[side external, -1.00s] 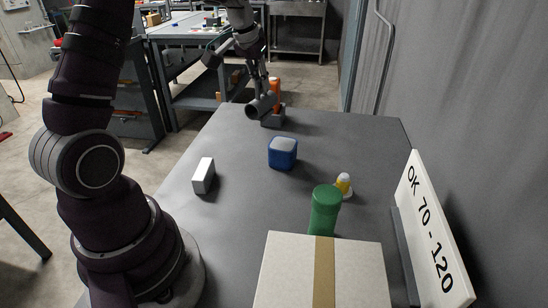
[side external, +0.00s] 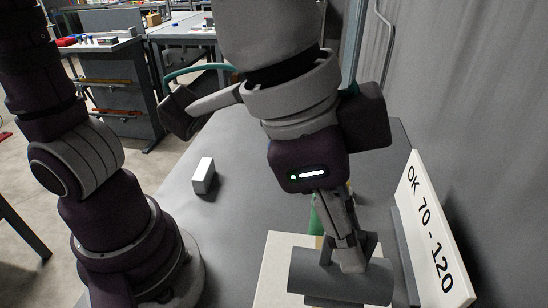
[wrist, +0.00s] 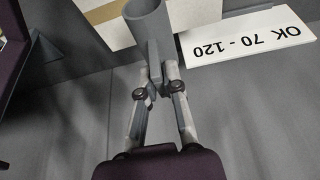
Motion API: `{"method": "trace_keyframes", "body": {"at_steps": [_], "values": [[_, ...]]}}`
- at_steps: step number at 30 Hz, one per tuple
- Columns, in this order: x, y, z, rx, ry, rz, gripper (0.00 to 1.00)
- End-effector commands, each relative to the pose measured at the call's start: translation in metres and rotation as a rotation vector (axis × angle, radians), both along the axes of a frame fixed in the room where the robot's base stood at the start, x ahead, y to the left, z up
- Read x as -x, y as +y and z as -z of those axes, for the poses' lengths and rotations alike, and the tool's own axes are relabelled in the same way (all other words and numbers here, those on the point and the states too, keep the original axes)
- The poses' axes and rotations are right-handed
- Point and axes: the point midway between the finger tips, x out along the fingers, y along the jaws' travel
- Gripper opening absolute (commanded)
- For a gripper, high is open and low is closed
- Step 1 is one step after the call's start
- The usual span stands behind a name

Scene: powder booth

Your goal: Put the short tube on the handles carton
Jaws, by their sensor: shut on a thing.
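The short tube is a grey open cylinder (side external: 325,284), held on its side across the top of the light carton with a tan tape strip (side external: 274,262). My gripper (side external: 350,262) is shut on the tube's wall. In the wrist view the tube (wrist: 150,22) is at the fingertips (wrist: 160,82), its open end facing the camera, with part of the carton (wrist: 200,12) behind it. I cannot tell whether the tube touches the carton. My arm and the tube hide much of the carton's top in the side view.
A white sign reading OK 70 - 120 (side external: 432,235) stands just right of the carton. A green bottle (side external: 317,220) behind the carton is mostly hidden by my gripper.

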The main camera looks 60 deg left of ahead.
Motion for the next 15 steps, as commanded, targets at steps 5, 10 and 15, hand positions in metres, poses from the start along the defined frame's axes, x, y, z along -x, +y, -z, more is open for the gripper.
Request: {"method": "trace_keyframes", "body": {"at_steps": [5, 10, 15], "values": [[0.0, 0.001, 0.035, -0.005, 0.005, -0.001, 0.0], [0.0, 0.0, 0.056, -0.001, 0.002, -0.001, 0.0], [-0.001, 0.0, 0.055, 0.001, 0.0, -0.002, 0.0]]}}
